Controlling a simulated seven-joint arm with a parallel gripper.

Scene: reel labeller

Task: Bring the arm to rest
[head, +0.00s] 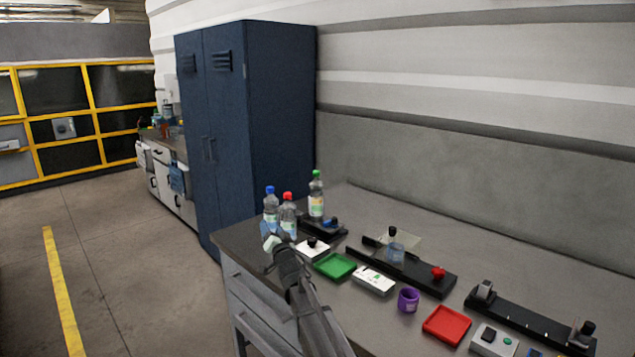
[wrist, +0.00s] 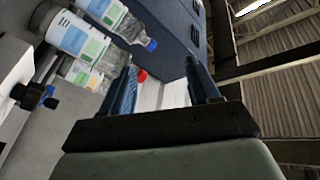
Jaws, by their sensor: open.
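My gripper (head: 270,243) is at the far left end of the workbench (head: 540,250) in the head view, close in front of several bottles. In the wrist view my gripper (wrist: 166,80) shows its two dark blue fingers apart with no object held between them. A blue-capped bottle (head: 270,203), a red-capped bottle (head: 288,215) and a green-capped bottle (head: 316,196) stand upright on the bench. Labelled clear bottles (wrist: 112,22) also show beside the fingers in the wrist view. Whether the gripper touches a bottle cannot be told.
A green tray (head: 335,265), a white box (head: 374,280), a purple cup (head: 408,299) and a red tray (head: 447,325) lie along the front. A blue locker (head: 280,110) stands behind the bench's left end.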

